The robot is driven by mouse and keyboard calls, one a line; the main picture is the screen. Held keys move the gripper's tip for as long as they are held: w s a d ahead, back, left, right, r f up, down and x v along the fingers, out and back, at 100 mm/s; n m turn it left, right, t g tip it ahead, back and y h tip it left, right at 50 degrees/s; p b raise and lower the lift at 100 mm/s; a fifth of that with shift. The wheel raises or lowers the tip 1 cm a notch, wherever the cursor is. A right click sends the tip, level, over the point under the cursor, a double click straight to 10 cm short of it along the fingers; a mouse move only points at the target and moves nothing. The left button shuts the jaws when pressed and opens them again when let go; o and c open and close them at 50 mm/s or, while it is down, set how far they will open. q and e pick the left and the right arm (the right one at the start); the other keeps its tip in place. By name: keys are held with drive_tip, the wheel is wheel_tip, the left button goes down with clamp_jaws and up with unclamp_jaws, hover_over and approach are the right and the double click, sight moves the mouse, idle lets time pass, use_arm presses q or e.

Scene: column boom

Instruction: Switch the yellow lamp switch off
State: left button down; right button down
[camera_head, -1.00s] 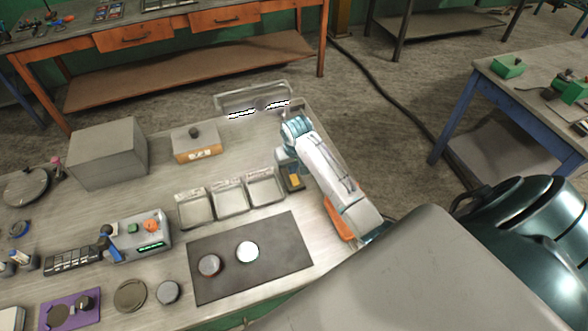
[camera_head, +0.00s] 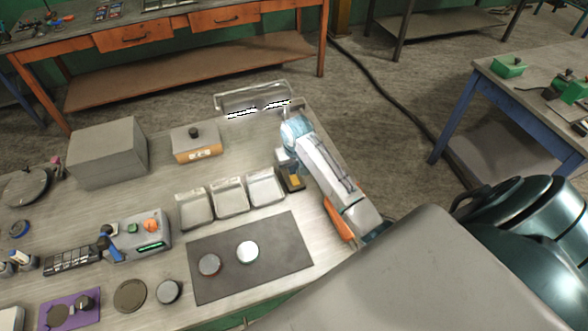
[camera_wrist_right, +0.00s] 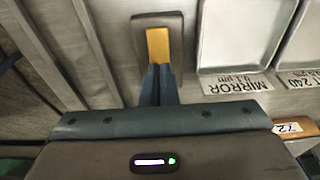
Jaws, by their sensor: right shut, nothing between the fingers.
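The yellow lamp switch (camera_wrist_right: 158,48) is a yellow rocker or lever on a grey-brown plate in the right wrist view. In the head view the switch (camera_head: 294,181) sits at the right edge of the bench, just right of the trays. My right gripper (camera_wrist_right: 157,70) is shut and empty. Its blue-grey fingertips are at the near end of the yellow part; whether they touch it I cannot tell. In the head view my right gripper (camera_head: 288,170) comes down over the switch from behind. The lamp (camera_head: 253,97) at the back edge shows bright white strips. My left gripper is out of view.
Three shallow metal trays (camera_head: 229,198) stand left of the switch, close to the gripper. A dark mat (camera_head: 222,279) with two round pieces lies in front. A grey box (camera_head: 108,152) and a small box with a black knob (camera_head: 196,143) stand farther back.

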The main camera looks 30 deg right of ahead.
drive_tip(key=shift+f, duration=0.8)
drive_tip(key=shift+r, duration=0.1)
drive_tip(key=shift+r+p, duration=0.65)
drive_tip(key=shift+r, duration=2.8)
